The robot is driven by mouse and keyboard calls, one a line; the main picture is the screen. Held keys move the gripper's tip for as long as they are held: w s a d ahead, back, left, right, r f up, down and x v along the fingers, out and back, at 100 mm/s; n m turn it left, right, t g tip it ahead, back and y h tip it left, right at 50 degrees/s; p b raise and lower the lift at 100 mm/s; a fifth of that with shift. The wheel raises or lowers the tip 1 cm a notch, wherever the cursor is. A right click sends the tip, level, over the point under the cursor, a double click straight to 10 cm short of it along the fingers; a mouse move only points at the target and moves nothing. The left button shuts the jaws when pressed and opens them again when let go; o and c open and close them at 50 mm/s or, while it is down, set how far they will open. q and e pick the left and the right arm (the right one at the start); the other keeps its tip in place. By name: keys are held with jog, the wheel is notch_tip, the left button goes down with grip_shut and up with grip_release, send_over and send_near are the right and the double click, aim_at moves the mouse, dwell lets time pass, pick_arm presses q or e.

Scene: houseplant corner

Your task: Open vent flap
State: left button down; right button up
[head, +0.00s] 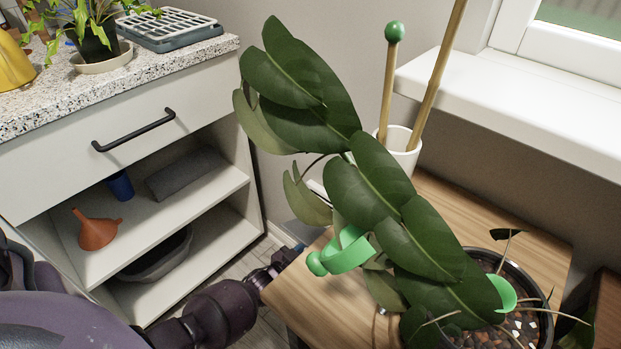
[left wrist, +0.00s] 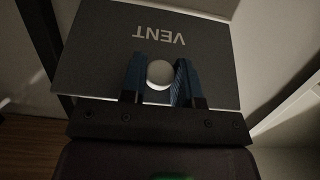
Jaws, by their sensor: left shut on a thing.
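The vent flap (left wrist: 100,55) is a dark grey panel with the word VENT, upside down in the left wrist view. A round white knob (left wrist: 160,74) stands on it below the word. My left gripper (left wrist: 160,80) has its two blue fingers on either side of the knob and is shut on it. How far the flap stands open cannot be told. In the head view my left arm comes in from the lower left and passes behind the wooden table, with its fingers hidden; the flap is not clearly seen there. My right gripper is not in view.
A large-leaved plant (head: 380,185) with green clips (head: 348,252) leans over the wooden table (head: 300,295), close to my left arm. A white cup (head: 402,150) holds sticks behind it. A shelf unit (head: 90,165) stands at left, a window sill (head: 510,105) at upper right.

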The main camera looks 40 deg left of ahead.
pick_arm(q)
jog(key=shift+s+f+t+b, duration=0.2)
jog(key=shift+f+t+b, duration=0.15)
jog(key=shift+f, duration=0.15)
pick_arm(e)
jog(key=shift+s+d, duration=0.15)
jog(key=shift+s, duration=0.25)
pick_arm(q)
jog(key=shift+r, duration=0.1)
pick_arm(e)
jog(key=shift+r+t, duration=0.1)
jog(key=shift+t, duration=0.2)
pick_arm(q)
jog(key=c, duration=0.9)
grip_release()
jog(key=shift+w, duration=0.1)
jog(key=shift+o, duration=0.2)
jog(key=shift+r, duration=0.1)
jog(key=s+r+p, duration=0.1)
jog(key=s+p, duration=0.2)
jog(key=s, duration=0.7)
jog(key=shift+s+a+r, duration=0.15)
jog(key=shift+s, duration=0.25)
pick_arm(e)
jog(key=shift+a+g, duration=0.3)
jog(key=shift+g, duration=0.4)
